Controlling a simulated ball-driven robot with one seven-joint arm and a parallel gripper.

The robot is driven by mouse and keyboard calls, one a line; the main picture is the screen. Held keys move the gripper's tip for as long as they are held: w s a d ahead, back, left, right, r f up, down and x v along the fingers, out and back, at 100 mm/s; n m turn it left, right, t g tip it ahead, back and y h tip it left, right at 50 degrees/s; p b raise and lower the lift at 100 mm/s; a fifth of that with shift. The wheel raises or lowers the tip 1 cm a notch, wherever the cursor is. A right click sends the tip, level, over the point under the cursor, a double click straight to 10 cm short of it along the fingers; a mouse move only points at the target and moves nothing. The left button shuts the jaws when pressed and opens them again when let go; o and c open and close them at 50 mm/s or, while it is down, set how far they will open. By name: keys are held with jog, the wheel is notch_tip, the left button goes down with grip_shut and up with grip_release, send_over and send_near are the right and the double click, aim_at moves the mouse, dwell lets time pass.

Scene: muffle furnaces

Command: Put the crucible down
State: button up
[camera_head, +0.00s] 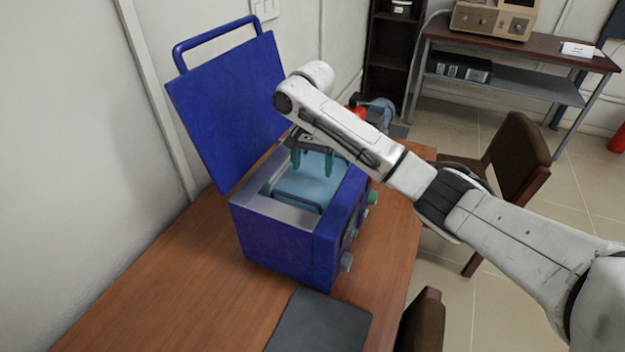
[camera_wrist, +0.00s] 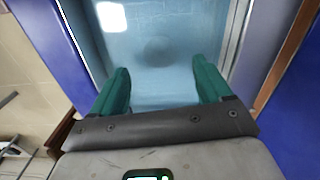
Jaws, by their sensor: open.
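The blue furnace (camera_head: 272,243) stands on the wooden table with its lid (camera_head: 222,105) raised. My gripper (camera_head: 312,168) points down over the furnace's pale blue chamber (camera_head: 322,187). Its two green fingers are apart with nothing between them; they also show in the wrist view (camera_wrist: 160,72). I cannot make out a crucible in either view. In the wrist view, a faint dark round patch shows on the chamber surface beyond the fingertips; I cannot tell whether it is an object, a mark or a shadow.
A dark flat mat (camera_head: 318,322) lies on the wooden table (camera_head: 150,300) in front of the furnace. The raised lid stands close behind my gripper. Knobs (camera_head: 346,262) stick out on the furnace's right side. A brown chair (camera_head: 515,155) stands to the right. The table's left part is clear.

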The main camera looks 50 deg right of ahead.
jog(key=shift+r, duration=2.35)
